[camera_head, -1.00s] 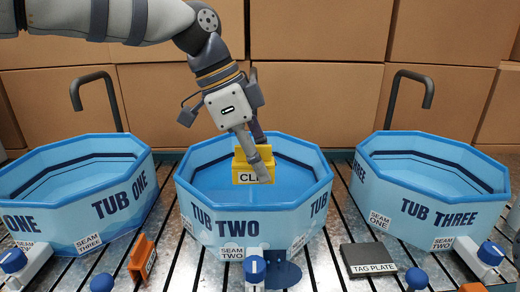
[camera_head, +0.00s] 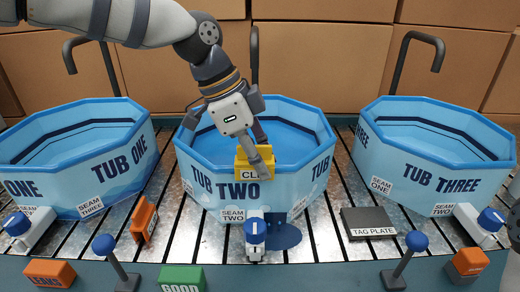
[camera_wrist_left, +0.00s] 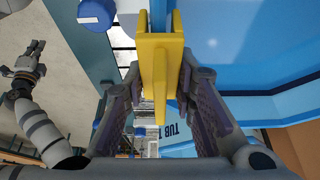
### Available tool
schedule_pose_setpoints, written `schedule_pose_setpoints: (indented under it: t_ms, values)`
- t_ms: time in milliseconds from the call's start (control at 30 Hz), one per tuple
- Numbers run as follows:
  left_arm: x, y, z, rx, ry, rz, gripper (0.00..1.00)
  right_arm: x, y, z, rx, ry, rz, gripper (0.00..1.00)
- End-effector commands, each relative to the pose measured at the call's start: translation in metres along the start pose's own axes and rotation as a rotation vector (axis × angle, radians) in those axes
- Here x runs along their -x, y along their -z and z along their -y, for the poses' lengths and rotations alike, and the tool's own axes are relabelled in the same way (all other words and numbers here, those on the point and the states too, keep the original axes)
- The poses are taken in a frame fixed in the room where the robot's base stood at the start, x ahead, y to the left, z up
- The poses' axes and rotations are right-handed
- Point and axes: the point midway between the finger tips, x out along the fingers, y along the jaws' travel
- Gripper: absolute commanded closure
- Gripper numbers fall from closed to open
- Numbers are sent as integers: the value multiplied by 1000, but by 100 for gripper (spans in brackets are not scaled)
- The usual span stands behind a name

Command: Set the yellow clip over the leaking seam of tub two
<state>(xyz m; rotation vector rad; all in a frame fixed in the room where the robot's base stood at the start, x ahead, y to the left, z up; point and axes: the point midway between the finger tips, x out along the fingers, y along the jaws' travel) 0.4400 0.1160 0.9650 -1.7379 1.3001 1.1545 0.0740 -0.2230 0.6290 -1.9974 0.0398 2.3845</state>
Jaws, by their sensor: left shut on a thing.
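My left gripper (camera_head: 255,160) is shut on the yellow clip (camera_head: 254,151), which has a white label. In the head view the clip overlaps the front rim of tub two (camera_head: 205,168), near its front right corner. In the left wrist view the clip (camera_wrist_left: 160,55) sits between the fingers, in line with the narrow blue wall edge (camera_wrist_left: 158,10). I cannot tell whether it is seated on the rim. A dark blue puddle (camera_head: 285,236) lies below that corner. The right gripper (camera_wrist_left: 30,62) appears small at the left of the wrist view; its opening is unclear.
Tub one (camera_head: 70,178) and tub three (camera_head: 425,160) flank tub two on the slatted bench. A blue-knobbed valve (camera_head: 255,234) stands in front of tub two.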

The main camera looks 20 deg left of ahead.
Motion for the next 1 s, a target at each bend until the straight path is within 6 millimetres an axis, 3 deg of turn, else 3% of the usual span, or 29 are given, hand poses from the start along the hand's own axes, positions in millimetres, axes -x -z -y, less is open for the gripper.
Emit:
schedule_pose_setpoints:
  t_ms: [400,433,500,533,833,1000]
  values:
    - [-4,-2,0,-1,0,1,100,0,0,0,0,0,-1,100]
    - [-4,-2,0,-1,0,1,71,0,0,0,0,0,-1,100]
    - [-4,-2,0,-1,0,1,55,0,0,0,0,0,-1,100]
    - [-4,-2,0,-1,0,1,52,0,0,0,0,0,-1,100]
    - [-2,-2,0,0,1,0,52,0,0,0,0,0,0,100]
    - [30,-1,1,-1,5,-3,52,0,0,0,0,0,-1,100]
